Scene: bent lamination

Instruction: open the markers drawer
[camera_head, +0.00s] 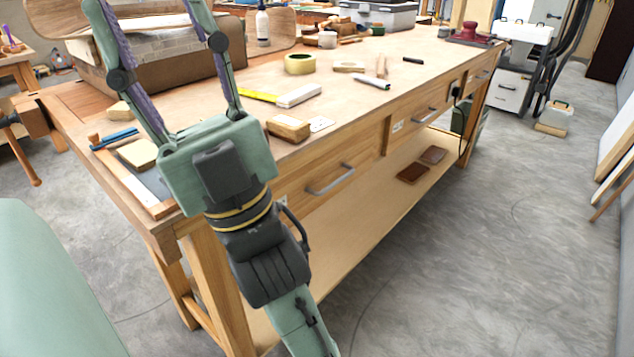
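The workbench (370,115) has several wooden drawers along its front. The near drawer (345,190) has a grey bar handle (330,179) and is closed. The middle drawer (415,109) has a similar handle (426,115) and looks closed. A farther drawer (478,79) also looks closed. Small pale labels (397,127) sit on the bench front, too small to read, so I cannot tell which is the markers drawer. My gripper (150,12) is over the near left end of the bench, left of the near handle. Its fingers are spread and apart; their tips are out of frame.
A tape roll (300,64), a wooden block (288,128) and small tools lie on the benchtop. A lower shelf (385,200) holds two brown pieces. The concrete floor (500,240) in front is clear.

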